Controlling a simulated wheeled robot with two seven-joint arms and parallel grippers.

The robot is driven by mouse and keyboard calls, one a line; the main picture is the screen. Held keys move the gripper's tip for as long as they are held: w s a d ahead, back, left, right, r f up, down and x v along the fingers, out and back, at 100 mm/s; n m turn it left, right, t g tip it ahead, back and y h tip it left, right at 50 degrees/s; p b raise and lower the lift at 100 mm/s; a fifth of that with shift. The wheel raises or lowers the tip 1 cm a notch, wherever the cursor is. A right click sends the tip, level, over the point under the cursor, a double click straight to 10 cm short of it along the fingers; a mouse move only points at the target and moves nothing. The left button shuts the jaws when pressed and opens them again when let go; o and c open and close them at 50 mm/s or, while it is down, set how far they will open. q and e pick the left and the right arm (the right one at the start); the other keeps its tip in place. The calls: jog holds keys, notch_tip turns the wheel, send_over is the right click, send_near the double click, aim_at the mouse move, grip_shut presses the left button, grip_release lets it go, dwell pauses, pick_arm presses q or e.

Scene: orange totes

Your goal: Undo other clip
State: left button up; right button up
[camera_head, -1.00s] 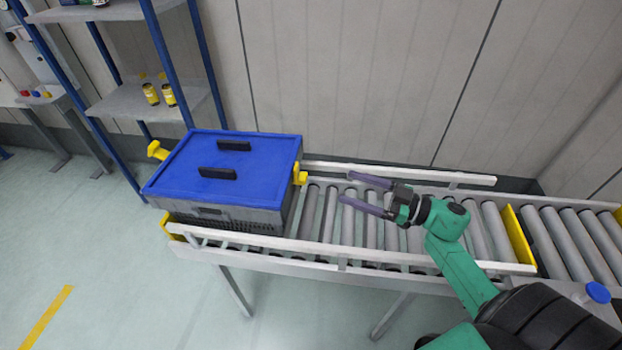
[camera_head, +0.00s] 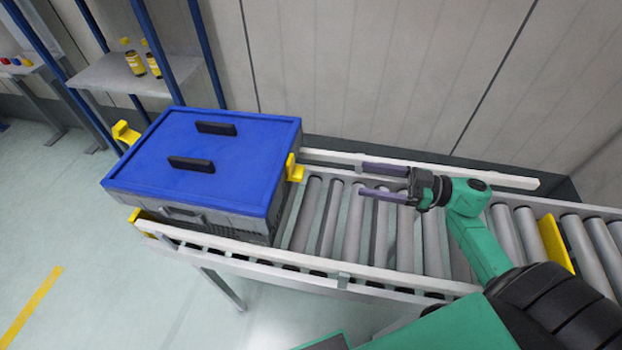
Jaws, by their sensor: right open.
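A grey tote (camera_head: 190,213) with a blue lid (camera_head: 225,152) sits at the left end of the roller conveyor. The lid lies on the tote and has two black handles. One yellow clip (camera_head: 293,168) is on the tote's right side and another yellow clip (camera_head: 125,134) is on its left side; both stick out from the tote. My right gripper (camera_head: 362,180) is open and empty, over the rollers to the right of the right clip and apart from it. Its fingers point left toward the tote. My left gripper is not in view.
The conveyor has a front rail (camera_head: 310,276) and a back rail (camera_head: 430,171). A yellow divider (camera_head: 556,244) crosses the rollers at right. A shelf (camera_head: 125,76) with yellow cans stands behind left. Bare rollers lie between tote and gripper.

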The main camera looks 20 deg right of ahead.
notch_tip(320, 180, down, 3)
jog(key=b, duration=0.1)
jog(key=p, duration=0.3)
send_near(304, 174)
jog(key=x, duration=0.8)
jog(key=shift+r, duration=0.15)
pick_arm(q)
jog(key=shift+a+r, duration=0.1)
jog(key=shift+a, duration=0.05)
pick_arm(e)
jog(key=shift+w+a, duration=0.2)
jog(key=shift+a, duration=0.2)
